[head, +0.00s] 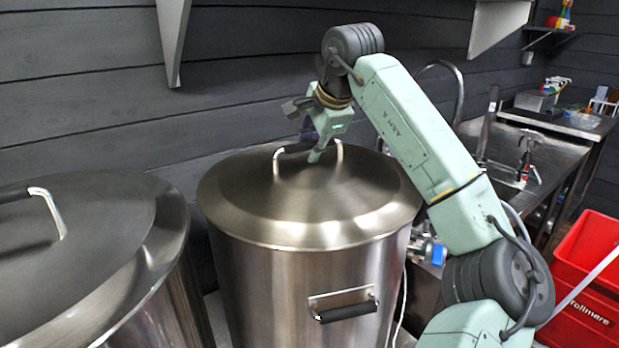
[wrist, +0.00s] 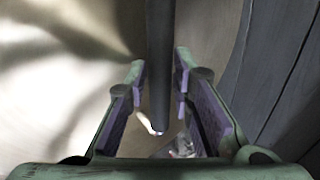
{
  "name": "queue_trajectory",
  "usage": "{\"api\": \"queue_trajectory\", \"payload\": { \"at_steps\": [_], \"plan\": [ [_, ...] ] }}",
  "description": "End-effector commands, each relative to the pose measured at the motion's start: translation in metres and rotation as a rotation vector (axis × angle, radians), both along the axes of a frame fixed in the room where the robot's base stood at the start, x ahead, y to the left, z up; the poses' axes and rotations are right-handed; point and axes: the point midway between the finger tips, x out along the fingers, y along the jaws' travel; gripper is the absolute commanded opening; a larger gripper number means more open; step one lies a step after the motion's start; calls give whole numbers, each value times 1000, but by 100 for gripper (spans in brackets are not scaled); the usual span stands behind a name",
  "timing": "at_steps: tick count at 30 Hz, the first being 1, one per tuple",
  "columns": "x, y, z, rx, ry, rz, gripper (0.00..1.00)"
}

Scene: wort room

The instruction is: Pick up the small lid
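The small lid (head: 325,210) is a brushed-metal dome lying on the steel pot in the middle of the head view. Its handle (head: 277,163) has bright metal legs and a dark bar. My gripper (head: 313,150) is at this handle, above the lid's centre, pointing down. In the wrist view my gripper (wrist: 160,66) is open, with one purple-padded finger on each side of the dark handle bar (wrist: 160,35). Gaps show between the bar and both fingers. The lid surface fills much of the wrist view behind them.
A larger pot with its own lid (head: 95,215) stands close on the left. A dark plank wall (head: 110,95) runs behind the pots. A sink counter (head: 540,165) and a red crate (head: 590,265) are on the right. The pot has a black side handle (head: 346,312).

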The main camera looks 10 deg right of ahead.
Motion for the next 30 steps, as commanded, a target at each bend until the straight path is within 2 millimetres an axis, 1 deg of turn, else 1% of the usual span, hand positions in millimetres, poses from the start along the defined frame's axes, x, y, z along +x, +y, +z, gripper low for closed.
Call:
{"api": "queue_trajectory", "payload": {
  "at_steps": [1,9,25,30],
  "plan": [
    [0,0,0,0,0,0,17],
    [0,0,0,0,0,0,0],
    [0,0,3,1,-4,0,0],
    [0,1,13,-1,-5,0,0]
  ]
}}
